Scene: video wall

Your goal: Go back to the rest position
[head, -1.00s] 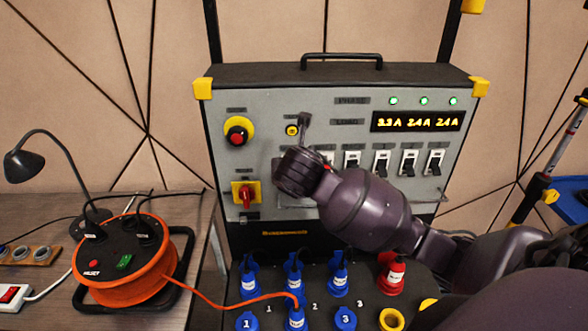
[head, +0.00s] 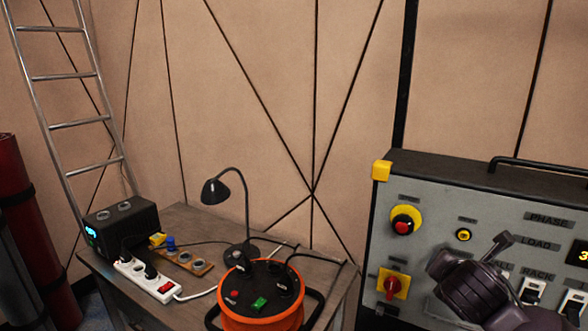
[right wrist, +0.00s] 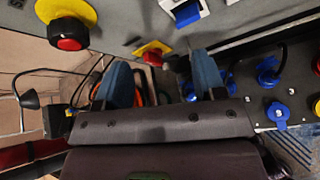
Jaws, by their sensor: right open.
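My right gripper (right wrist: 163,80) shows in the right wrist view with its two blue-grey fingers apart and nothing between them. In the head view my right arm comes in at the lower right, and its dark gripper end is in front of the grey control panel (head: 385,235). The panel carries a red button on a yellow base (head: 405,222), a red rotary switch on a yellow plate (head: 393,286) and white rocker switches (head: 532,291). Whether the gripper touches the panel cannot be told. My left gripper is not in view.
A wooden table (head: 185,222) at the left holds an orange cable reel (head: 262,322), a black desk lamp (head: 217,190), a white power strip (head: 145,278) and a black box (head: 120,225). A ladder (head: 72,77) leans on the wall. Blue plugs (right wrist: 278,112) sit beside my right gripper in the wrist view.

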